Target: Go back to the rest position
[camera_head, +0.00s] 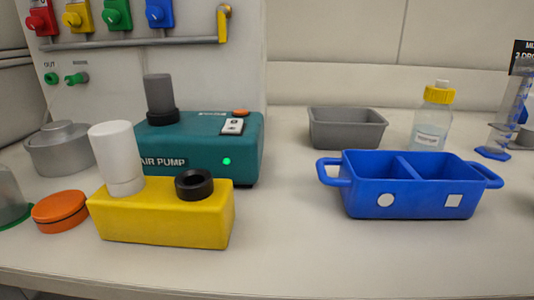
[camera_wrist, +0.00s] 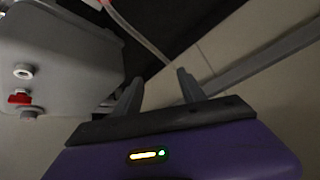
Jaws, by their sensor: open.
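My gripper (camera_wrist: 160,88) shows only in the wrist view. Its two dark fingers stand apart with nothing between them, so it is open and empty. The wrist view looks past the fingers at a pale tiled surface, a dark area and a grey box-like unit (camera_wrist: 60,55) with a red knob at the left. My gripper and arm do not show in the head view, so where the gripper is relative to the bench objects cannot be told.
On the bench (camera_head: 300,255) stand a yellow block (camera_head: 165,222) with a white cup, a teal air pump (camera_head: 205,145) with a green light, a blue two-part tray (camera_head: 410,200), a grey bin (camera_head: 347,128), a yellow-capped bottle (camera_head: 432,118) and an orange lid (camera_head: 60,208). The front middle is clear.

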